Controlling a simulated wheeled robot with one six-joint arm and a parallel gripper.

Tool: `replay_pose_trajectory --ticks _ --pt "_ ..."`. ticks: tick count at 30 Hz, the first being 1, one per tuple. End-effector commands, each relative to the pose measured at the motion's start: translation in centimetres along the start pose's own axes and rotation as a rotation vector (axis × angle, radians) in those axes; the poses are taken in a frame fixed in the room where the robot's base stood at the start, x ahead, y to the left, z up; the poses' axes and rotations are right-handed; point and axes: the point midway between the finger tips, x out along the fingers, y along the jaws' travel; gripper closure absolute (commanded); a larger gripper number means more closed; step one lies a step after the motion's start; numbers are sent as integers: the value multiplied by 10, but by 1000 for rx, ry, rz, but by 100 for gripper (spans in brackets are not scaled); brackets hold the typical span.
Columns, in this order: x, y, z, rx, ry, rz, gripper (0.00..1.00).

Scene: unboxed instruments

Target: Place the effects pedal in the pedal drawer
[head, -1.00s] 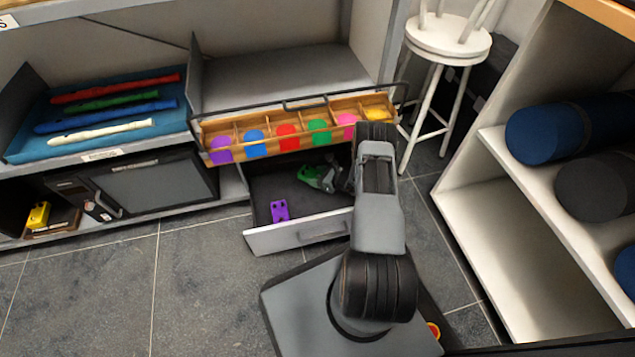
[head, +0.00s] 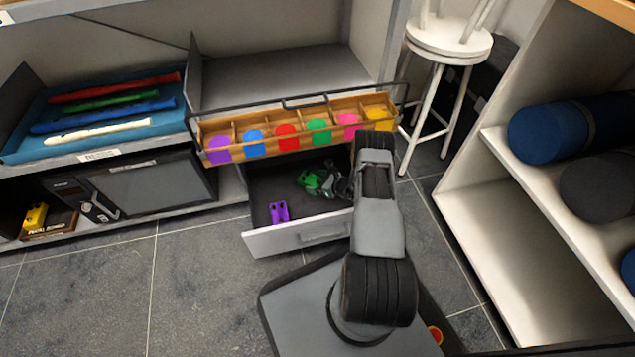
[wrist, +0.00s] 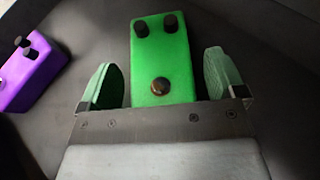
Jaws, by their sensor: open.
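A green effects pedal (wrist: 161,70) with black knobs and a round footswitch lies between the two open fingers of my gripper (wrist: 163,80) in the wrist view. Small gaps show on both sides of it. In the head view the green pedal (head: 310,180) is at the back of the open pedal drawer (head: 300,237), with my gripper (head: 327,182) at it and partly hidden by my arm. A purple pedal (head: 279,212) lies in the drawer near its front left. It also shows at the left of the wrist view (wrist: 30,70).
A wooden tray (head: 300,136) with several coloured discs sits just above the drawer. A yellow pedal (head: 35,216) is on the low shelf at the far left, beside a dark cabinet (head: 150,190). A white stool (head: 447,40) stands at the back right.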

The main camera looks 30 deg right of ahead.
Motion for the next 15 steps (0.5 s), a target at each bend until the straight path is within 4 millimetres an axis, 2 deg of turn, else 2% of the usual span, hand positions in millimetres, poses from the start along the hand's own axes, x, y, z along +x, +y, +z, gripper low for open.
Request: replay_pose_trajectory --ticks 6,15 --pt "-2 0 5 -1 -1 0 11" --pt "-48 -1 6 3 1 -3 11"
